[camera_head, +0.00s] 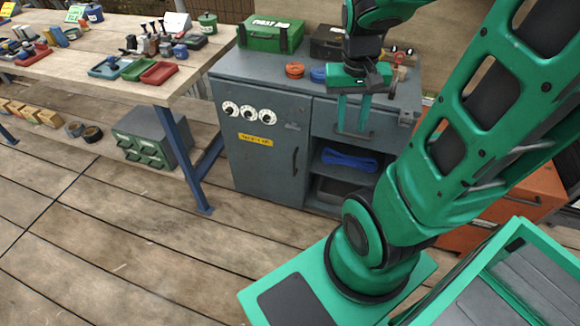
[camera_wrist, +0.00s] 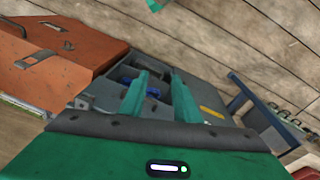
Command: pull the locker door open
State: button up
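The grey-blue locker (camera_head: 262,178) stands at the back centre. Its door has a yellow label, several white dials and a dark upright handle (camera_head: 294,161) near its right edge. The door looks shut, flush with the locker front. The locker also shows in the wrist view (camera_wrist: 200,88), partly hidden by my fingers. My gripper (camera_head: 354,118) is open and empty, its green fingers pointing down. In the picture it is right of and above the door handle, over the drawer front. The fingers also show apart in the wrist view (camera_wrist: 159,95). I cannot tell its distance from the locker.
An open shelf with a blue coil (camera_head: 348,160) is right of the door. A green first-aid case (camera_head: 270,36) and an orange roll (camera_head: 294,70) sit on top. A workbench (camera_head: 105,55) stands left, its blue leg near the door. The floor ahead is clear.

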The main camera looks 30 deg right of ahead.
jog(key=w+d+f+h, duration=0.1)
jog(key=w+d+f, duration=0.1)
jog(key=w+f, duration=0.4)
jog(key=m+t, duration=0.1)
jog(key=t, duration=0.2)
send_over(294, 165)
jog(key=s+a, duration=0.2)
jog(key=s, duration=0.1)
jog(key=shift+h, duration=0.4)
notch_tip(294, 165, down, 28)
jog(key=shift+a+f, duration=0.1)
jog(key=x, duration=1.1)
jog(key=shift+w+a+f, duration=0.1)
jog(key=shift+w+f, duration=0.1)
